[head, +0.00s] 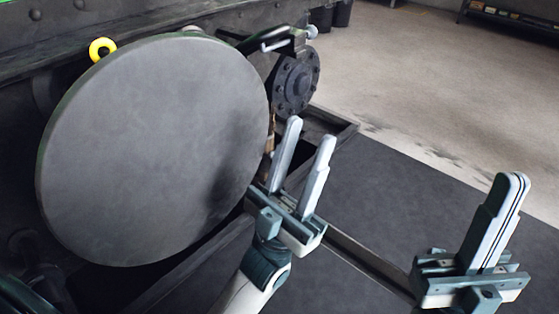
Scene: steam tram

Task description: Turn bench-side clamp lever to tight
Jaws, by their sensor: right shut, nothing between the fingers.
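A dark lever-like fitting with a pale metal bar (282,41) shows at the top, behind the upper right edge of a large grey disc. I cannot tell for certain whether it is the clamp lever or how tight it is. My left gripper (310,131) is open and empty, fingers pointing up, below the fitting and apart from it. It is in front of the disc's right side. My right gripper (509,179) is shut and empty at the far right, well away from the fitting, fingers pointing up.
The large grey disc (150,150) fills the left and hides what is behind it. A dark bolted flange (296,82) sits below the fitting. A yellow ring (102,50) is at upper left. Dark frame beams run below.

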